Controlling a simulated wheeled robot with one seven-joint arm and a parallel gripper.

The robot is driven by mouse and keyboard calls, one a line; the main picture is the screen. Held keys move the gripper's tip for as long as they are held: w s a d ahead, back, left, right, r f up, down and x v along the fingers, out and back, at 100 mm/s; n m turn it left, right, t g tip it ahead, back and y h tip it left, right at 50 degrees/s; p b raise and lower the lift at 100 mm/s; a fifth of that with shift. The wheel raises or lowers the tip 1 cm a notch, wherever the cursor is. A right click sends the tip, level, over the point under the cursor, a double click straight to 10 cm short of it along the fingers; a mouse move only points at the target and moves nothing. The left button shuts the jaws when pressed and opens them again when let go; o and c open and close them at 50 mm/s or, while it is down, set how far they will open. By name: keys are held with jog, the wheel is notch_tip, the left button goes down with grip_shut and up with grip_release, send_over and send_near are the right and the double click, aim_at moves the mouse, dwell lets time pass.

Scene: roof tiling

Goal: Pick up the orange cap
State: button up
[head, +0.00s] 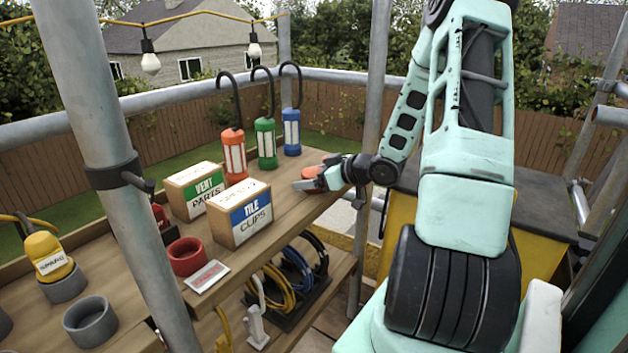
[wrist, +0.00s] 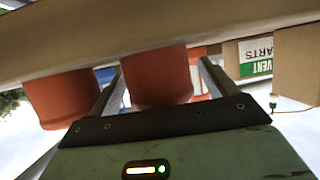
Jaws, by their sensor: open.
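The orange cap (head: 312,173) is at the far right end of the wooden shelf top in the head view, partly hidden by my gripper (head: 312,182). In the wrist view an orange cap (wrist: 155,78) shows between the two fingers of my gripper (wrist: 160,85). The gripper is open, with one finger on each side of this cap. I cannot tell whether either finger touches it. A second orange-brown round piece (wrist: 62,97) is outside the fingers at the left of the wrist view.
The vent parts box (head: 194,190), tile clips box (head: 239,213) and red ring (head: 188,257) are to the left. Scaffold poles (head: 373,90) rise near the shelf.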

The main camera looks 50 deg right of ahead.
jog(key=shift+w+a+f, duration=0.1)
jog(key=shift+w+f, duration=0.1)
jog(key=shift+w, duration=0.3)
jog(key=c, duration=1)
